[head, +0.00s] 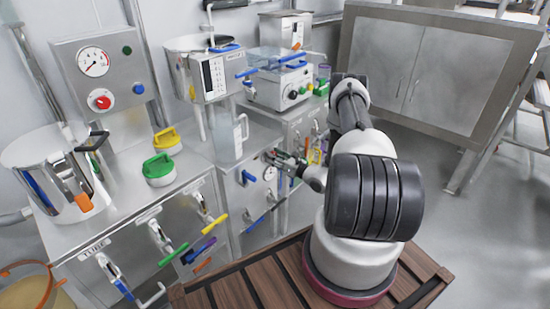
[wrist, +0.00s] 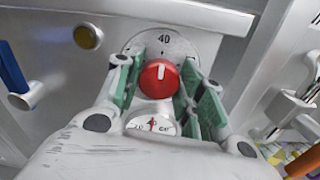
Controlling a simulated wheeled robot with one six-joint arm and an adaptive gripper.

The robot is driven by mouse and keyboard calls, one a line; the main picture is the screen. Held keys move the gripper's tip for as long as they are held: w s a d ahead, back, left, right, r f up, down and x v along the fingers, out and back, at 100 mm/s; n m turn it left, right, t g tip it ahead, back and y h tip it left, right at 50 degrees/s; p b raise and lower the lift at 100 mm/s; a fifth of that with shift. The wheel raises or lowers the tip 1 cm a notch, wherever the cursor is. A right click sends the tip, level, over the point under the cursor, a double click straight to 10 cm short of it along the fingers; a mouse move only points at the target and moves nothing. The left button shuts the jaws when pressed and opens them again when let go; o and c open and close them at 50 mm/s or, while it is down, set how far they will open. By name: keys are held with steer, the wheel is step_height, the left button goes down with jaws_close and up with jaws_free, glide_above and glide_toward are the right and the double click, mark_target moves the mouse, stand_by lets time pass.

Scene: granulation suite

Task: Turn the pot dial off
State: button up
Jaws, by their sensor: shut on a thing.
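The red pot dial (wrist: 158,80) shows in the wrist view on a round grey plate with the number 40 above it. Its white pointer mark points roughly up, towards the 40. My gripper (wrist: 158,86) has its green-padded fingers on either side of the dial and is shut on it. In the head view my gripper (head: 274,157) reaches the front of the steel cabinet, and I cannot make out the dial there.
A small gauge (wrist: 152,125) sits just below the dial. A yellow button (wrist: 88,37) and a blue handle (wrist: 20,88) are to its left. A clear jug (head: 229,138) stands on the counter above. Blue handles (head: 248,176) stick out nearby. Open floor lies to the right.

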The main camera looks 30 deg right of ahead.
steer(key=n, duration=2.3)
steer(key=shift+s+a+f+n, duration=0.1)
steer(key=shift+a+f+n, duration=0.1)
steer(key=shift+f+n, duration=0.15)
steer(key=shift+n, duration=0.25)
stand_by(0.4)
steer(key=o, duration=1)
steer(key=shift+r, duration=0.1)
steer(key=v, duration=1.2)
